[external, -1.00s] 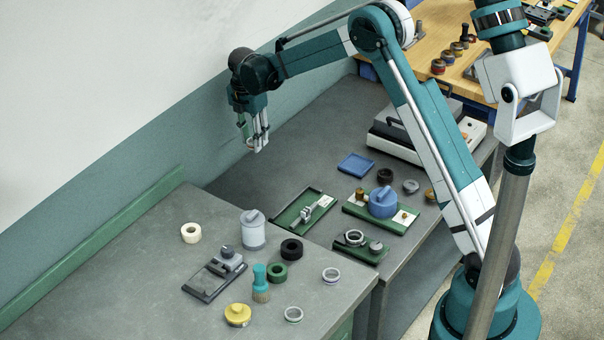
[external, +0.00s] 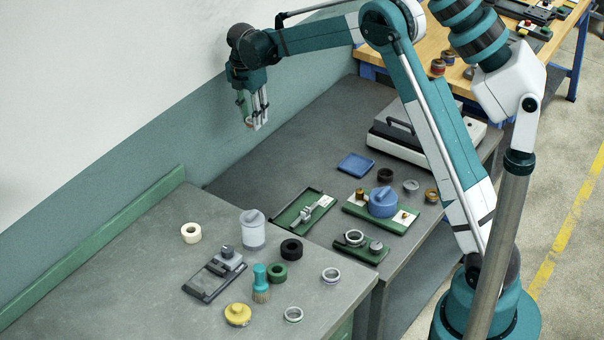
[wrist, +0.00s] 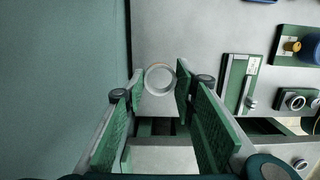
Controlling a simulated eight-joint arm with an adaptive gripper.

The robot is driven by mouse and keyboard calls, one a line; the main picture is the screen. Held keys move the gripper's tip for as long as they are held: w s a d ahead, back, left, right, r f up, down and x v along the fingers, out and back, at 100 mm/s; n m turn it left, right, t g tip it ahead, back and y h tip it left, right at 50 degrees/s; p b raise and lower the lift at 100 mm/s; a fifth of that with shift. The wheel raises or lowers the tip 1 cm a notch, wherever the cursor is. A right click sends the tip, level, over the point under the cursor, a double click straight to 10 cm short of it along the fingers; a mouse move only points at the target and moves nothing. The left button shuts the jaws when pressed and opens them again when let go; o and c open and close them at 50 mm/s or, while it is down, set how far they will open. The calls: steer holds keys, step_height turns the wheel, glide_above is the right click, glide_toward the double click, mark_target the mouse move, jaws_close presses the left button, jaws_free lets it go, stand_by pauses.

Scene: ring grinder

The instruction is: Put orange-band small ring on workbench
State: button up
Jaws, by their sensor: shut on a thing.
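My gripper (external: 256,124) is high near the wall, above the far end of the grey back bench (external: 300,152). Its fingers are shut on a small pale grey ring (wrist: 160,79), which shows between the fingertips in the wrist view. A faint orange tint shows at the held ring in the external view, but its band is too small to make out clearly. The ring is clear of the surfaces. A wooden workbench (external: 437,44) stands at the top right, partly hidden by my arm.
The grey front bench (external: 130,270) holds several rings, a grey canister (external: 253,230), a brush (external: 261,283) and a yellow-topped part (external: 238,314). Green fixtures (external: 305,210), a blue tray (external: 356,165) and a grey machine (external: 400,135) stand on the back bench. Its far left part is clear.

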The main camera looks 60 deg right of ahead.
step_height(320, 180, up, 5)
steer(key=s+a+r, duration=0.2)
steer(key=s+a, duration=0.1)
steer(key=a, duration=0.4)
steer(key=s+a+r, duration=0.1)
steer(key=s+a, duration=0.3)
steer(key=a, duration=0.3)
steer(key=b, duration=0.2)
glide_above(311, 298)
step_height(311, 298, down, 3)
steer(key=shift+n, duration=0.4)
steer(key=shift+f, duration=2.45)
steer(key=shift+f+b, duration=0.6)
steer(key=shift+f, duration=2.35)
